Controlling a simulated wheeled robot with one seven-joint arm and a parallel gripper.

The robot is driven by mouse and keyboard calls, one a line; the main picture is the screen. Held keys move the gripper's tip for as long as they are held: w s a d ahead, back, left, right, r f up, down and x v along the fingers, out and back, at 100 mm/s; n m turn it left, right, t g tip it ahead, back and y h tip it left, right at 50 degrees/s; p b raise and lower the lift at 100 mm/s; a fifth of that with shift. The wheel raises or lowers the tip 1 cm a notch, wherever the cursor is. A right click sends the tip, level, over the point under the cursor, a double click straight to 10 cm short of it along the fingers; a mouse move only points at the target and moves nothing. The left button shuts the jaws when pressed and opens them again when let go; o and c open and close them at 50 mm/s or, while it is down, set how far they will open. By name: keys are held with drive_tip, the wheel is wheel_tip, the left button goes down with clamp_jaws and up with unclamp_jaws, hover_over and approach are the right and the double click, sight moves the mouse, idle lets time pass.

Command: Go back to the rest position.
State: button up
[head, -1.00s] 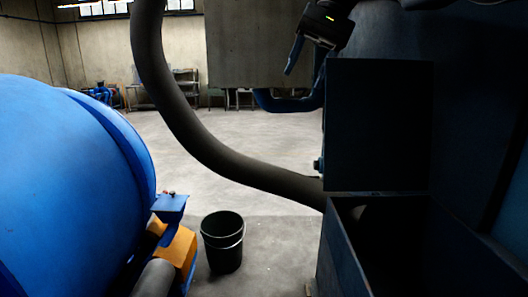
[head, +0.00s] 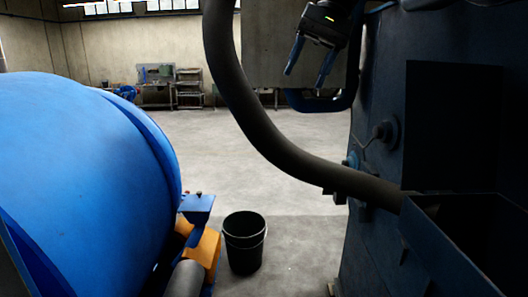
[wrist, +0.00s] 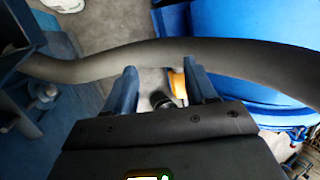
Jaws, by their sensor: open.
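My gripper (head: 306,65) hangs at the upper right of the head view, its two blue fingers pointing down and apart. It is open, and I see nothing between the fingers. In the wrist view my gripper (wrist: 157,88) also shows its fingers spread, with the thick dark hose (wrist: 100,68) passing across beyond the fingertips. In the head view the hose (head: 262,135) curves down from the top to the dark blue machine at the right. The gripper is to the right of the hose's upper part there.
A large blue drum (head: 80,180) fills the left. A black bucket (head: 244,243) stands on the floor beside the orange part (head: 207,250). The dark blue machine (head: 385,90) with an open box (head: 440,245) takes up the right. Open floor (head: 200,135) lies behind, with shelves (head: 188,88) at the wall.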

drive_tip(key=w+a+f+t, duration=0.1)
drive_tip(key=w+f+t, duration=0.15)
drive_tip(key=f, duration=1.75)
drive_tip(key=w+a+f+t, duration=0.1)
drive_tip(key=w+a+f, duration=0.15)
drive_tip(key=f, duration=1.75)
drive_tip(key=s+d+f+t, duration=0.1)
drive_tip(key=s+f+t, duration=0.1)
drive_tip(key=s+f, duration=0.8)
drive_tip(key=s+d+f+t, duration=0.25)
drive_tip(key=s+f, duration=0.25)
drive_tip(key=f, duration=0.9)
drive_tip(key=s+d+m+t+h+b, duration=0.15)
drive_tip(key=s+d, duration=0.25)
drive_tip(key=s, duration=1)
drive_tip(key=s+d+t+h, duration=0.1)
drive_tip(key=s+d+t, duration=0.25)
drive_tip(key=s, duration=1.05)
drive_tip(key=s+d+r+n+t+h, duration=0.1)
drive_tip(key=s+d+r+t, duration=0.1)
drive_tip(key=s+r, duration=0.7)
drive_tip(key=s+d+r+n+t+h, duration=0.1)
drive_tip(key=s+d+r, duration=0.3)
drive_tip(key=s+r, duration=0.6)
wheel_tip(320, 180, up, 6)
drive_tip(key=shift+s+t, duration=0.2)
drive_tip(key=shift+t, duration=0.4)
